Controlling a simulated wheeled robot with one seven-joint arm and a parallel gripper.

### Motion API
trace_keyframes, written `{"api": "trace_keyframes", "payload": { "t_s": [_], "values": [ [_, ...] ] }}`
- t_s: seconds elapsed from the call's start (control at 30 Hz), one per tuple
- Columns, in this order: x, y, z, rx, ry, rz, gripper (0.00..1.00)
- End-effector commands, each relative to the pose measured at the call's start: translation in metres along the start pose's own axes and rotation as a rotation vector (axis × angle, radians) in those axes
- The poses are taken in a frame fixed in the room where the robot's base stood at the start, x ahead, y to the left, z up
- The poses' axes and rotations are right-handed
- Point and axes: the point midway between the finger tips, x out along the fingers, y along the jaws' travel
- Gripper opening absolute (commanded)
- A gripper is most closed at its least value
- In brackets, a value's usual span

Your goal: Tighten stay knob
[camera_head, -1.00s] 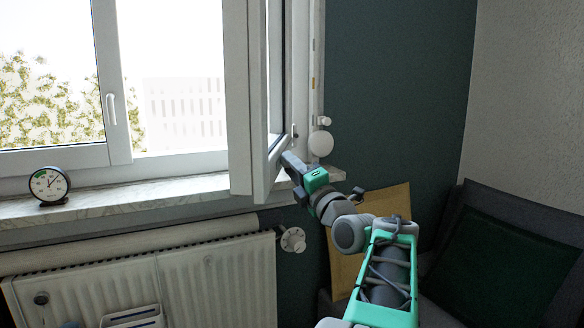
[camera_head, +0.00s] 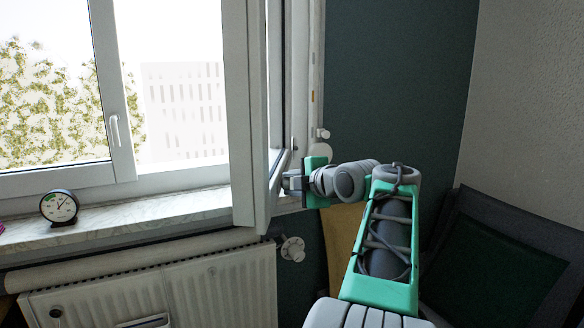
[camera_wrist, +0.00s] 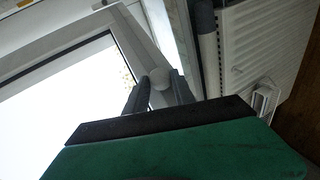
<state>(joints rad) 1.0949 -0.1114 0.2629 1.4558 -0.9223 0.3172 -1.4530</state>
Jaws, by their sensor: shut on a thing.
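The pale round stay knob (camera_wrist: 160,77) is between the two dark fingers of my gripper (camera_wrist: 159,90) in the wrist view, at the edge of the white window sash (camera_wrist: 140,38). My gripper is shut on it. In the head view my gripper (camera_head: 288,183) reaches in from the right against the lower edge of the open sash (camera_head: 250,120). The knob cannot be made out there, as the fingers and sash cover it.
A marble sill (camera_head: 130,215) runs under the window and carries a round dial clock (camera_head: 59,207). Below are a white radiator (camera_head: 190,295) and its valve (camera_head: 293,249). A dark chair (camera_head: 510,250) stands at right. A white handle (camera_head: 114,130) is on the left sash.

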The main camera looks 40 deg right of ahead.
Motion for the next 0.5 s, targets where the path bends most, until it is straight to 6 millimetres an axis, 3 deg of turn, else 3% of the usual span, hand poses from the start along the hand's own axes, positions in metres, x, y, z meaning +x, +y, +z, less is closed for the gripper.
{"api": "trace_keyframes", "payload": {
  "t_s": [0.03,0.5],
  "values": [
    [-0.003,0.012,-0.002,0.026,0.006,-0.038,0.00],
    [-0.003,0.025,0.000,0.285,0.046,-0.405,0.00]
  ]
}}
